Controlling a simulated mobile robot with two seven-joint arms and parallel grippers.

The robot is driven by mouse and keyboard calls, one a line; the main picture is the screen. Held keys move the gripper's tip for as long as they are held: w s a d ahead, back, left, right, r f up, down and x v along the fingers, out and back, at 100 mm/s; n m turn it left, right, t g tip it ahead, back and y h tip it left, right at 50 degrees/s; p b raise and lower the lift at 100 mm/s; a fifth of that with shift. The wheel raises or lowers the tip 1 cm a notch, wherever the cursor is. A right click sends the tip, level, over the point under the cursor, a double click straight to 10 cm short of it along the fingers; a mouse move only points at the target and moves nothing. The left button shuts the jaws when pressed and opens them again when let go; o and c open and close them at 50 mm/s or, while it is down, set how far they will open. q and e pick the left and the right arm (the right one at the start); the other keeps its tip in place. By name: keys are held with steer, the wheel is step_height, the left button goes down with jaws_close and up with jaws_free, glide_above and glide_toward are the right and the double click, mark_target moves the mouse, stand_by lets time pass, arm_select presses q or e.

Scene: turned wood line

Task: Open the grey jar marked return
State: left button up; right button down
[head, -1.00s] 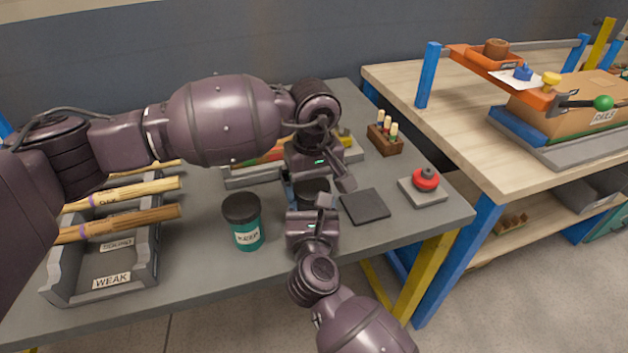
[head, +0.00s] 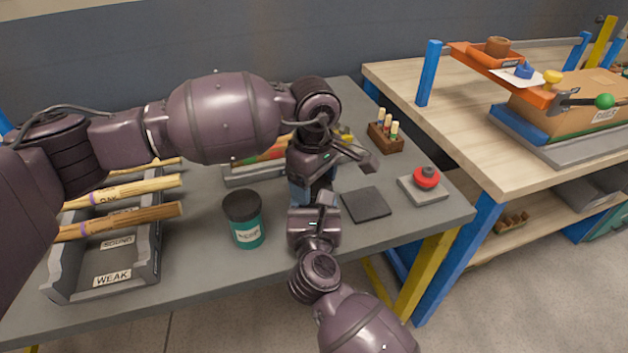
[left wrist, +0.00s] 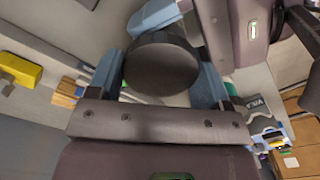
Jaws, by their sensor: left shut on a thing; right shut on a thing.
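My left gripper (head: 312,192) reaches down over the table and is shut on the dark round lid of a jar. In the left wrist view the lid (left wrist: 160,68) sits between the two blue fingers of my left gripper (left wrist: 160,80). My right gripper (head: 318,207) is low beside it, just in front, and is shut on the jar's body. The body and any return marking are hidden by the grippers, so I cannot tell whether the lid is loose.
A teal jar (head: 246,232) with a black lid and white label stands to the left. A grey tray (head: 65,285) with wooden handles is at far left.

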arm_select(q)
steer(key=shift+d+r, duration=0.15)
steer(key=shift+d, duration=0.05)
steer(key=o, duration=1)
steer(key=shift+s, duration=0.2)
